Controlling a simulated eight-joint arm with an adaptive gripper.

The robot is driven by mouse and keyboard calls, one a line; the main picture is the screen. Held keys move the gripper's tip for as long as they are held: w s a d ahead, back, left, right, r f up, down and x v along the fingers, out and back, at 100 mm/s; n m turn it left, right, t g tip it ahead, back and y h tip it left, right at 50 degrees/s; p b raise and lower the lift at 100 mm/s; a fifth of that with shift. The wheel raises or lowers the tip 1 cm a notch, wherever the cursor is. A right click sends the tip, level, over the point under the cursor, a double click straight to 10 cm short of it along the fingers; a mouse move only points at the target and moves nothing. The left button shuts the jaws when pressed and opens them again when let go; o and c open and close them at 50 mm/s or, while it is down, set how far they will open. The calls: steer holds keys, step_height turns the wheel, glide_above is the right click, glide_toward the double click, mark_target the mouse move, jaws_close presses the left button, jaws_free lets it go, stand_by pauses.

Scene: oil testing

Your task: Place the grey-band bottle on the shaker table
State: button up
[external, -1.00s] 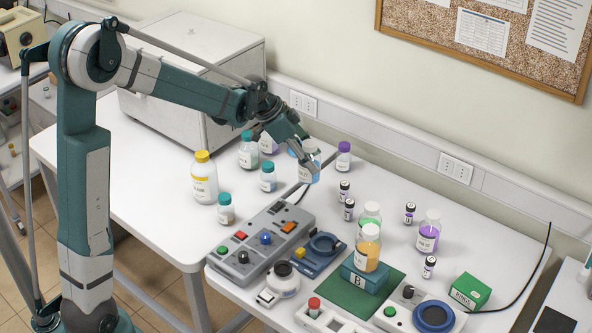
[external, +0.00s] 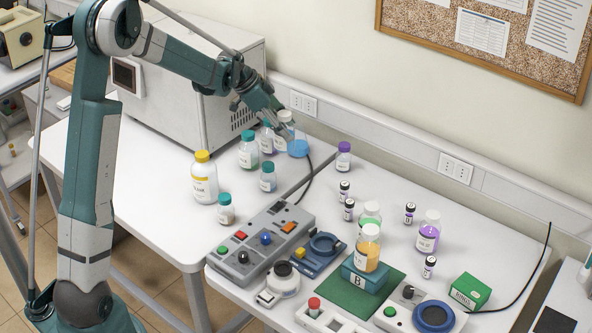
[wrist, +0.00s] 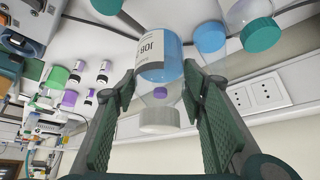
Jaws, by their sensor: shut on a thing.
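My gripper (external: 284,130) is shut on a clear bottle (external: 285,118) with blue liquid and a white label, above the back of the left table. In the wrist view the bottle (wrist: 161,65) sits between both fingers (wrist: 160,90), its pale grey-white cap towards me. A blue round thing (external: 298,148) stands just below and right of the gripper. I cannot tell for certain which device is the shaker table. A blue device with a round ring (external: 325,243) stands beside the grey control box on the right table.
Teal-capped bottles (external: 249,150) and a yellow-capped bottle (external: 204,178) stand left of the gripper. The grey control box (external: 262,245), an orange bottle on block B (external: 367,246) and several vials occupy the right table. A large white machine (external: 190,80) is behind.

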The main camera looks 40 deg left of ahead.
mark_target(281, 141)
steer(key=shift+w+a, duration=0.15)
steer(key=shift+a, duration=0.45)
steer(key=shift+w+a, duration=0.15)
steer(key=shift+a, duration=0.4)
steer(key=shift+f, duration=0.15)
steer(key=shift+f, duration=3.05)
steer(key=shift+f, duration=0.1)
steer(key=shift+f, duration=1.75)
steer(key=shift+f, duration=0.15)
steer(key=o, duration=1.1)
